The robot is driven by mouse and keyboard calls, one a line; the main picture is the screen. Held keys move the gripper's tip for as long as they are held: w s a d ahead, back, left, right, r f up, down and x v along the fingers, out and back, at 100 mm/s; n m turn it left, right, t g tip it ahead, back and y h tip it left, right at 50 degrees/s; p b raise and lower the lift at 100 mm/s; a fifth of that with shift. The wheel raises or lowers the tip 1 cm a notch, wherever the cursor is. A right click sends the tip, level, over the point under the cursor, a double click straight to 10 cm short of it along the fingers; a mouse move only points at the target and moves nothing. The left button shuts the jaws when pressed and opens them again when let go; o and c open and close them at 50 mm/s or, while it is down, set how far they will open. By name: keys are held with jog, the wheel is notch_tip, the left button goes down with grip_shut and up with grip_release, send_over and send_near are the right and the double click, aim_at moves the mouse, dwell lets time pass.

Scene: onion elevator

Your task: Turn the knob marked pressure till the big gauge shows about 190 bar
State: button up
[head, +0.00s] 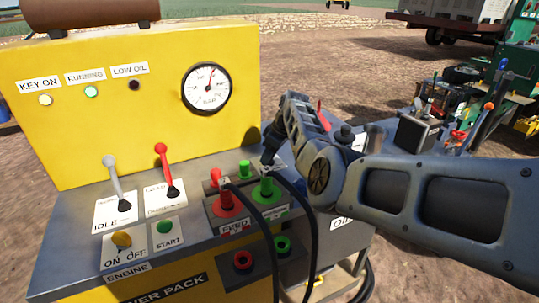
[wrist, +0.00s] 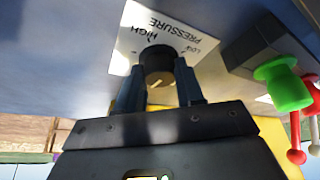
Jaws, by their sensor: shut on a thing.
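The pressure knob (wrist: 157,60) is black and round, on a white plate (wrist: 187,42) marked PRESSURE, LOW and HIGH in the wrist view. My gripper (wrist: 158,75) is shut on the knob, one finger on each side. In the head view my gripper (head: 272,150) is at the back right of the panel top, and my arm hides the knob. The big gauge (head: 206,89) is round and white on the yellow panel. Its red needle points up and slightly right. The numbers are too small to read.
Red and green hose couplings (head: 229,203) with black hoses stand close left of my arm. A grey lever (head: 112,172) and a red lever (head: 165,168) stand further left. The running lamp (head: 91,92) is lit green. Open dirt lies behind my arm.

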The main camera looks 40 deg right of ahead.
jog(key=shift+c, duration=1.4)
jog(key=shift+m, duration=0.3)
jog(key=m+h+p, duration=0.1)
jog(key=m, duration=0.1)
jog(key=shift+a+m, duration=0.15)
jog(key=shift+m, duration=0.15)
jog(key=m+h, duration=0.1)
jog(key=m, duration=0.2)
jog(key=shift+m+h+p, duration=0.3)
jog(key=shift+p, duration=0.1)
jog(key=m, duration=0.2)
jog(key=m+h+b, duration=0.1)
jog(key=m, duration=0.1)
jog(key=shift+a+f+g+h, duration=0.15)
jog(key=shift+g+h, duration=0.15)
jog(key=shift+g, duration=0.1)
jog(key=shift+w+m+g+h+b, duration=0.15)
jog(key=shift+m+b, duration=0.25)
jog(key=shift+m, duration=0.4)
jog(key=shift+s+m+g+h+b, duration=0.1)
jog(key=shift+m+g+h+b, duration=0.2)
jog(key=shift+m, duration=0.5)
